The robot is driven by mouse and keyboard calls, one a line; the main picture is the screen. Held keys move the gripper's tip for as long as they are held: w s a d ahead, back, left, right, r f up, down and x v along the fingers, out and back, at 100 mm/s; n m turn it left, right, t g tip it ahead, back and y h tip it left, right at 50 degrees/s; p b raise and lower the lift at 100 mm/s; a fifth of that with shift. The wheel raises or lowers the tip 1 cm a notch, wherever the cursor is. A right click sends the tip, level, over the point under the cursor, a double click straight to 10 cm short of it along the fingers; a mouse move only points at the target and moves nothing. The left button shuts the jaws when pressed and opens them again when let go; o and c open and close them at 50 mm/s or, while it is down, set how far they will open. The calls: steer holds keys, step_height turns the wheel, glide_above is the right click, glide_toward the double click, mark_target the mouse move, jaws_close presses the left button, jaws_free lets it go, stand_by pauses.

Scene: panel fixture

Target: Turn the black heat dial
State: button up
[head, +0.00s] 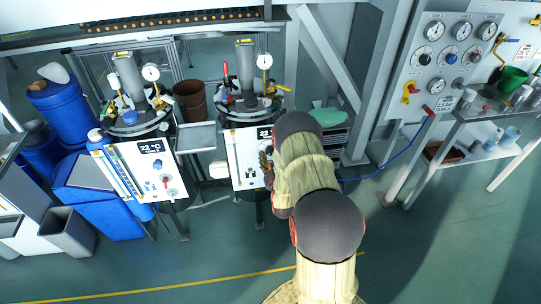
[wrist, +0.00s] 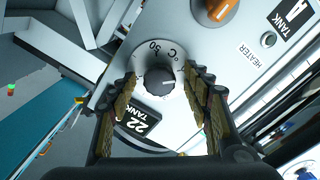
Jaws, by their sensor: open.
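The black heat dial (wrist: 158,84) sits on the white panel (wrist: 226,48), on a grey scale plate marked "50" and "°C". A white pointer line on it points to the right in the wrist view. My gripper (wrist: 161,76) is open, with one finger on each side of the dial; I cannot tell whether either finger touches it. In the head view my gripper (head: 267,163) is at the middle panel (head: 239,155), and my arm hides the dial there.
A "HEATER" label (wrist: 253,54), a small round grey part (wrist: 268,40) and an orange handle (wrist: 220,8) are on the same panel. A "22" display (wrist: 136,121) lies below the dial. A similar panel (head: 150,171) stands to the left. Open floor (head: 225,250) lies in front.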

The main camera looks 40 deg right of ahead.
steer(key=shift+c, duration=0.6)
steer(key=c, duration=1)
steer(key=shift+c, duration=0.2)
steer(key=m, duration=1.2)
steer(key=shift+m, duration=0.4)
steer(key=m, duration=0.3)
steer(key=shift+d+m, duration=0.1)
steer(key=shift+m, duration=0.2)
steer(key=m, duration=0.3)
steer(key=shift+s+m, duration=0.1)
steer(key=shift+m, duration=0.2)
steer(key=m, duration=0.6)
steer(key=shift+m, duration=0.4)
